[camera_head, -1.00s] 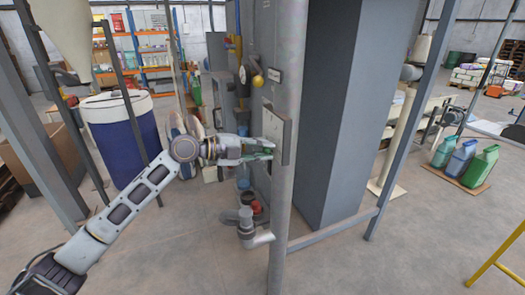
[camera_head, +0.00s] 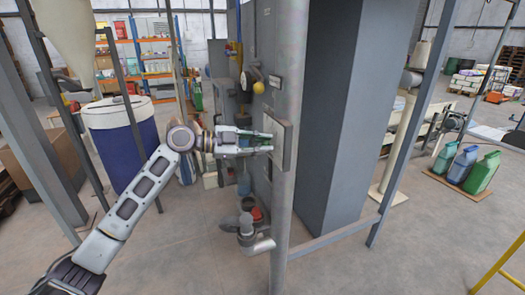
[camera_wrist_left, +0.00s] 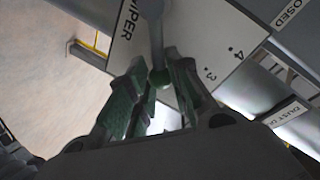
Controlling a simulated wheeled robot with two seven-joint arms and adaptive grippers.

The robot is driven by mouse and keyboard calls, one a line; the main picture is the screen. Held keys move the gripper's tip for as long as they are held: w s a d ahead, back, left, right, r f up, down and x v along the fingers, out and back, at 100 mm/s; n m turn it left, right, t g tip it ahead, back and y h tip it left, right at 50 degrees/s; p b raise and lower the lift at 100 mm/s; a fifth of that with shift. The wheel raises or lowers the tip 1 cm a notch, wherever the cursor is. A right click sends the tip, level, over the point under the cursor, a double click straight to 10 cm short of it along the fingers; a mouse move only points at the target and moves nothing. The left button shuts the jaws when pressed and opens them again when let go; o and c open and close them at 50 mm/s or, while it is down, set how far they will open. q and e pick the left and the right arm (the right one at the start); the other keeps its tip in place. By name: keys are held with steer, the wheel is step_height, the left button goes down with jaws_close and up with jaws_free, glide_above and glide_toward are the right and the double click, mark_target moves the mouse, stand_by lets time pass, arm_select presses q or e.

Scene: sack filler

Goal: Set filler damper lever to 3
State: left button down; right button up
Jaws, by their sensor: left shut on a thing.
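The damper plate (camera_head: 283,133) is a pale panel on the machine's front post in the head view. The knob is left of the 3 in that view. Other scale marks are hidden behind the fingers. My right gripper is not in view.
A yellow ball-ended handle (camera_head: 258,87) sits above my gripper on the machine. A grey pipe elbow (camera_head: 254,243) juts out below. A blue drum (camera_head: 123,145) stands left, behind my arm. The floor at front right is mostly clear, with a yellow rail (camera_head: 500,262) at the edge.

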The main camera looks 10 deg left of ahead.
arm_select(q)
steer(key=n, duration=0.2)
steer(key=w+r+n+h, duration=0.1)
steer(key=shift+w+a+r+n+g, duration=0.15)
steer(key=shift+w+a+n+g, duration=0.05)
steer(key=shift+a+n+g, duration=0.2)
steer(key=shift+w+a+r+n+h, duration=0.2)
steer(key=shift+w+n, duration=0.1)
steer(key=shift+n, duration=0.3)
steer(key=shift+w+a+r+n+h, duration=0.1)
steer(key=shift+w+a+n, duration=0.15)
steer(key=shift+n, duration=0.35)
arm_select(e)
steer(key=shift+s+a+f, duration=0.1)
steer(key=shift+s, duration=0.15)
